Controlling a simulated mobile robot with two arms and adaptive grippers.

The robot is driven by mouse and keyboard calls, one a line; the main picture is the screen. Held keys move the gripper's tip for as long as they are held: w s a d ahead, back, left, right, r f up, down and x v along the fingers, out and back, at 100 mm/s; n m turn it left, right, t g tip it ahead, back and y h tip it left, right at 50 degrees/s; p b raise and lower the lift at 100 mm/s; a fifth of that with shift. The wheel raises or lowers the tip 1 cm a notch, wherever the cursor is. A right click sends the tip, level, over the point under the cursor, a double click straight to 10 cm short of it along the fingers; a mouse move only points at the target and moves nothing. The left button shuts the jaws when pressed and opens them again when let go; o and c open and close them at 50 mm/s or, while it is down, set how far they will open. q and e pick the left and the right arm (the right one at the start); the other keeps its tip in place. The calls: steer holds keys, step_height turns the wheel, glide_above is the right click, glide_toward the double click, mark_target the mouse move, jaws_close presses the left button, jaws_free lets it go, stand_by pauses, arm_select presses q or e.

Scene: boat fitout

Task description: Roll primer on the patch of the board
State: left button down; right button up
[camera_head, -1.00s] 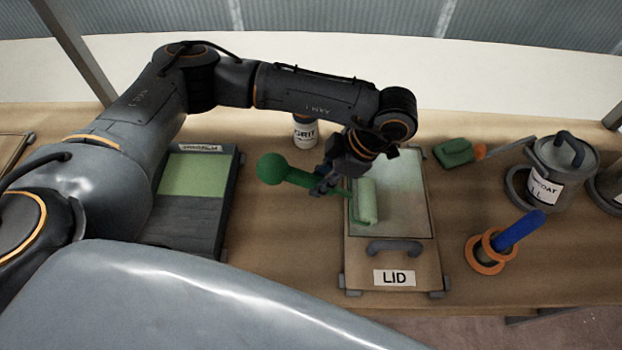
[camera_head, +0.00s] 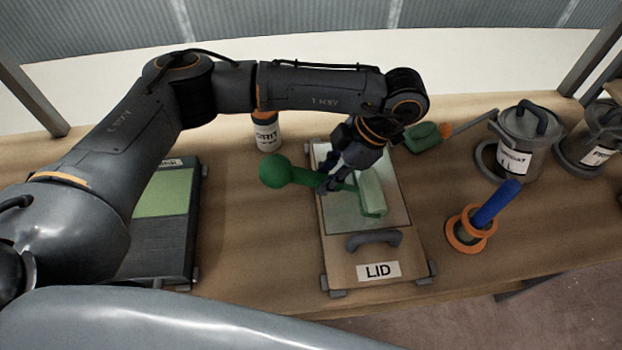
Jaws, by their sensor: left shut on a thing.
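The board marked LID (camera_head: 335,262) lies on the bench, with a pale greyish-green patch (camera_head: 340,218) across its upper part. My left gripper (camera_head: 330,180) is shut on the green handle of a paint roller (camera_head: 373,193). The handle's round knob end sticks out to the left. The light green roller sleeve is over the right half of the patch and appears to touch it. My gripper and wrist hide part of the patch's upper area. A dark tray (camera_head: 160,235) with light green primer (camera_head: 165,192) stands left of the board, partly behind my arm. My right gripper is not in view.
A dark handle (camera_head: 373,239) rises from the board below the patch. A GRIT bottle (camera_head: 267,133) stands behind. To the right are a green tool (camera_head: 423,137), a lidded can (camera_head: 518,150) and a blue-handled item in an orange ring (camera_head: 492,207). Bench between tray and board is clear.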

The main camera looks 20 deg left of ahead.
mark_target(344, 181)
arm_select(q)
steer(key=shift+d, duration=0.1)
steer(key=d, duration=0.1)
steer(key=w+d+b, duration=0.1)
steer(key=d, duration=0.2)
steer(key=shift+w+b, duration=0.4)
steer(key=shift+w+d, duration=0.1)
steer(key=shift+d, duration=0.15)
steer(key=shift+r, duration=0.1)
steer(key=shift+a, duration=0.15)
steer(key=a, duration=0.1)
steer(key=s+a, duration=0.1)
steer(key=a, duration=0.2)
steer(key=shift+s+a+p, duration=0.1)
steer(key=shift+s+p, duration=0.2)
steer(key=shift+s, duration=0.1)
